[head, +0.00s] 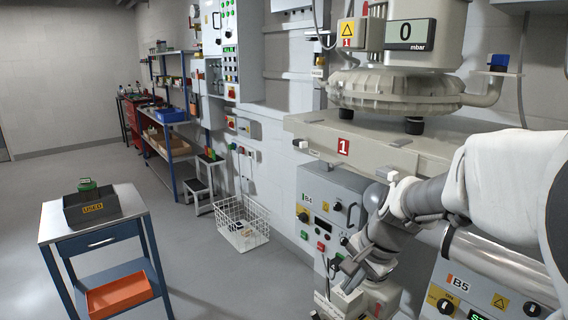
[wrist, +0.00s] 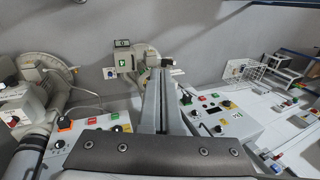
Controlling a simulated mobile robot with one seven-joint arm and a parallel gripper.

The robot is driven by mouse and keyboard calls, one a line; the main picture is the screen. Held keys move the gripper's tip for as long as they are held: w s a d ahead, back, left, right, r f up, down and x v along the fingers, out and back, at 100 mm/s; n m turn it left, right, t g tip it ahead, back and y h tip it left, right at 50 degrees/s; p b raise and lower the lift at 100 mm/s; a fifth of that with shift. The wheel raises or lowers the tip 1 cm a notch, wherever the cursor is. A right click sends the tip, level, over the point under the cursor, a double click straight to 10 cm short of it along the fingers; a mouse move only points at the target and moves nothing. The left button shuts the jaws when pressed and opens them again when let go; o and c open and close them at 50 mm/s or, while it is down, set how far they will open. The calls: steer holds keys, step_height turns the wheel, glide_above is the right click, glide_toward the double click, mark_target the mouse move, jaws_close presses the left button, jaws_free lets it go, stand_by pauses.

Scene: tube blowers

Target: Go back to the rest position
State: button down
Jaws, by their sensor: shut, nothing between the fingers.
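My gripper (head: 345,272) hangs at the end of my white and grey arm, which reaches in from the right in the head view. It is low in front of the grey B4 control panel (head: 318,205). In the wrist view my gripper (wrist: 160,75) shows as two grey fingers lying together, with nothing held. The fingertips point toward the blower equipment and grey wall. I cannot tell the exact gap between the fingertips and the machine behind them.
The blower (head: 395,90) with a 0 mbar display stands on a beige shelf (head: 370,140) above my arm. The B5 panel (head: 480,300) is close below my arm. A wire basket (head: 240,235) and a cart (head: 50,222) with a dark USED bin (head: 92,207) stand left. Open floor lies between them.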

steer(key=s+r+n+t+h, duration=0.1)
steer(key=s+r+n, duration=0.35)
steer(key=s, duration=0.45)
steer(key=s+r+n+t+h, duration=0.1)
steer(key=s+r+n, duration=0.2)
steer(key=s+n, duration=0.45)
step_height(320, 180, up, 15)
steer(key=s+m+p, duration=0.1)
steer(key=s+p, duration=0.1)
steer(key=p, duration=1.2)
steer(key=shift+d+f+p, duration=0.15)
steer(key=shift+d+p, duration=0.25)
steer(key=shift+d, duration=0.05)
steer(key=shift+s, duration=0.1)
